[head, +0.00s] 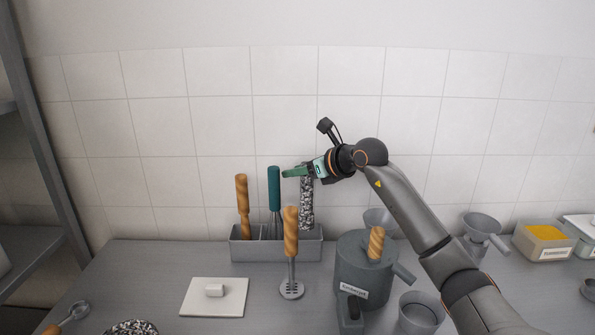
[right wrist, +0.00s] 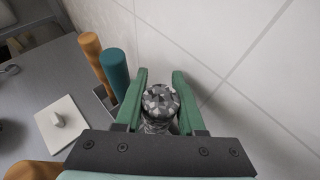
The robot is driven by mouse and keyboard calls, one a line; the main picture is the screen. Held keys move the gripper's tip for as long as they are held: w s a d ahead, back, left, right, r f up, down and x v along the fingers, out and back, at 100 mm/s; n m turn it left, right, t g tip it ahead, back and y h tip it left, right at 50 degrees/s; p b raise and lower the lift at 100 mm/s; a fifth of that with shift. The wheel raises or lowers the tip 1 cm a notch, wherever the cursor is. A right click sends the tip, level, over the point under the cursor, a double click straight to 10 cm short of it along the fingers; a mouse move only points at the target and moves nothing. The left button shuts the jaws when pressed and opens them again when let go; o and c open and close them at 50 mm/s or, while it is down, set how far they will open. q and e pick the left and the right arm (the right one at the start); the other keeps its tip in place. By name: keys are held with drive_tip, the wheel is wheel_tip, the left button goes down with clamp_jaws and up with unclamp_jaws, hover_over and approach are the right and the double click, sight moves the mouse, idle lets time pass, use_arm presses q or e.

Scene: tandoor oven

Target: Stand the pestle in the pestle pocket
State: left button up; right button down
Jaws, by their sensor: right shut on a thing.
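The pestle (head: 307,206) is a black-and-white speckled rod. It is upright at the right end of a grey utensil holder (head: 276,251) by the back wall. Its lower end reaches the holder's right part; whether it rests on the bottom is hidden. My right gripper (head: 296,172) is shut on the pestle near its top. In the right wrist view the pestle's round top (right wrist: 160,101) shows between the green fingers. A wooden-handled tool (head: 242,207) and a teal-handled whisk (head: 274,191) stand in the holder left of the pestle. My left gripper is not in view.
A masher with a wooden handle (head: 291,231) stands before the holder. Funnels and a yellow-filled box (head: 544,240) are farther right.

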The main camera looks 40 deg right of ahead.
sight(307, 197)
drive_tip(key=shift+f, duration=0.1)
drive_tip(key=shift+f+b, duration=0.55)
drive_tip(key=shift+b, duration=0.05)
drive_tip(key=shift+f, duration=0.2)
idle(0.5)
drive_tip(key=shift+f+b, duration=0.6)
drive_tip(key=shift+b, duration=0.1)
drive_tip(key=shift+f, duration=0.2)
idle(0.4)
drive_tip(key=shift+f+b, duration=0.6)
drive_tip(key=shift+b, duration=0.1)
drive_tip(key=shift+f, duration=0.15)
idle(0.4)
drive_tip(key=shift+f+b, duration=0.6)
drive_tip(key=shift+b, duration=0.1)
drive_tip(key=shift+f, duration=0.15)
idle(0.4)
